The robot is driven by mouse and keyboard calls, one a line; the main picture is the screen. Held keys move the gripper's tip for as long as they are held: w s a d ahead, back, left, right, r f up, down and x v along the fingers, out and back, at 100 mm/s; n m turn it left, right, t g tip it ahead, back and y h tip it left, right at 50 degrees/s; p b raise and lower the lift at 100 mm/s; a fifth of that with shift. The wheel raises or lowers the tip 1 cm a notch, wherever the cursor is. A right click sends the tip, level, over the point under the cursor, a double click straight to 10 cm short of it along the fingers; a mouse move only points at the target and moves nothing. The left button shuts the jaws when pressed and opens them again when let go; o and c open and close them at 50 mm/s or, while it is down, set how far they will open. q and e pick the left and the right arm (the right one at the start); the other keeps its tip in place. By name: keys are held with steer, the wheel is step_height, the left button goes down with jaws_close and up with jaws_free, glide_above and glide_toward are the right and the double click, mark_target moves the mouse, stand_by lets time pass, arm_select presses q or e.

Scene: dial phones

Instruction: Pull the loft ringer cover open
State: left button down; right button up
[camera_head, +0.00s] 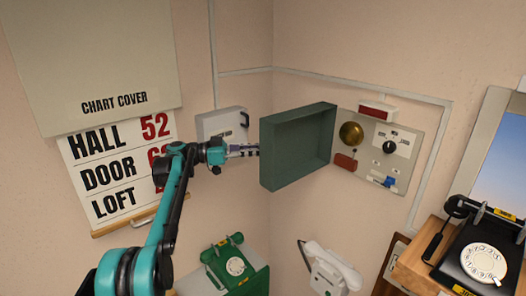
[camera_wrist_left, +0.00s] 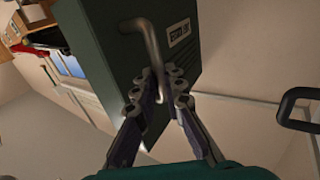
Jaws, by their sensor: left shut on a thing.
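The dark green ringer cover (camera_head: 297,146) stands swung out from its grey wall panel (camera_head: 403,141), its hollow inside showing. The panel's brass bell (camera_head: 351,134), dark knob (camera_head: 390,147) and blue part (camera_head: 382,181) are exposed. My left gripper (camera_head: 256,150) reaches the cover's left edge from the left. In the left wrist view, my left gripper (camera_wrist_left: 163,80) is shut on the bent metal handle (camera_wrist_left: 148,42) on the cover's outer face (camera_wrist_left: 105,65). A small label (camera_wrist_left: 179,33) beside the handle is too blurred to read. My right gripper is in neither view.
A grey wall box (camera_head: 222,122) with a dark handle stands just behind my left gripper. The chart (camera_head: 112,165) hangs at left. Below are a green phone (camera_head: 233,266) and a white phone (camera_head: 330,270); a black phone (camera_head: 480,255) is at right.

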arm_select(q)
steer(key=shift+d, duration=0.1)
steer(key=c, duration=1.7)
jaws_free()
steer(key=shift+o, duration=0.6)
steer(key=shift+w+d, duration=0.1)
steer(key=shift+d, duration=0.2)
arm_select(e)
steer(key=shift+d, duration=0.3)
arm_select(q)
steer(key=v, duration=0.7)
steer(key=shift+a, duration=0.25)
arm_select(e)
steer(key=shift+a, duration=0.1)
